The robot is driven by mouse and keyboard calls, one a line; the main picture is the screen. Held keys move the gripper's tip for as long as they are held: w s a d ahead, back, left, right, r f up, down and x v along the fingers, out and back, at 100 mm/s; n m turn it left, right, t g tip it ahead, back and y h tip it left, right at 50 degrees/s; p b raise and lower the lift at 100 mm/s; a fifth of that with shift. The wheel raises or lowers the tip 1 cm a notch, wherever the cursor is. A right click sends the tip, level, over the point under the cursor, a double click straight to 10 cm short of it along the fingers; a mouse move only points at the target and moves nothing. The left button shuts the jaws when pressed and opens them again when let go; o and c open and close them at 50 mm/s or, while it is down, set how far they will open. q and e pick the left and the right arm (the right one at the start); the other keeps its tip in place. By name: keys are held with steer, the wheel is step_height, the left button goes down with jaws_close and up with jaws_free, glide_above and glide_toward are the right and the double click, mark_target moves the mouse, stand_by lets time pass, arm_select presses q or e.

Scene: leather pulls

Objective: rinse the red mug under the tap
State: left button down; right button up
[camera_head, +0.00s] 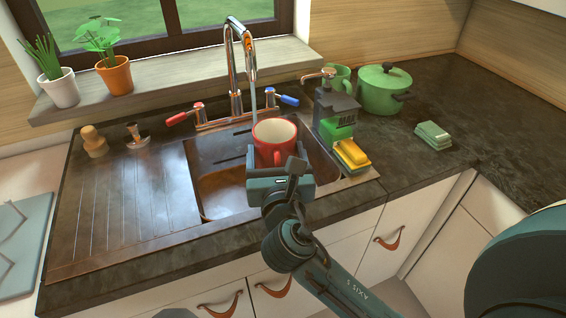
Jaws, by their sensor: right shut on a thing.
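The red mug (274,144) with a white inside is upright over the sink basin (220,192), near its right part. My right gripper (280,172) is shut on the mug from the front and hides its lower part. The chrome tap (234,70) arches up behind the sink, its spout above and slightly left of the mug. A thin stream of water (254,103) runs down from the spout to the mug's back left rim; I cannot tell whether it falls inside or just behind. The tap has a red handle (177,118) and a blue handle (289,100). My left gripper is not in view.
Right of the sink stand a soap dispenser (333,112), a yellow sponge (352,154), a green mug (341,77), a green lidded pot (381,91) and a green sponge (433,135). A drainboard (125,200) with a bare middle lies left. Potted plants (115,75) stand on the sill.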

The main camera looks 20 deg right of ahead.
mark_target(269, 140)
steer(key=w+b, duration=0.1)
steer(key=w, duration=0.1)
steer(key=w+b, duration=0.1)
steer(key=w, duration=0.2)
steer(key=w+f, duration=0.1)
steer(key=w, duration=0.2)
steer(key=shift+w+b, duration=0.1)
steer(key=shift+b, duration=0.3)
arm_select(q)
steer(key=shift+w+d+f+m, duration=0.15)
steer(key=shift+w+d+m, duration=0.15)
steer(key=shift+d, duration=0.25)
arm_select(e)
steer(key=shift+w+a+f, duration=0.1)
steer(key=shift+w+f, duration=0.05)
steer(key=shift+w, duration=0.75)
steer(key=shift+w+d+f, duration=0.1)
steer(key=shift+w+f, duration=0.1)
steer(key=shift+w, duration=0.75)
steer(key=shift+w+a+f, duration=0.1)
steer(key=shift+w+f, duration=0.05)
steer(key=shift+w, duration=0.75)
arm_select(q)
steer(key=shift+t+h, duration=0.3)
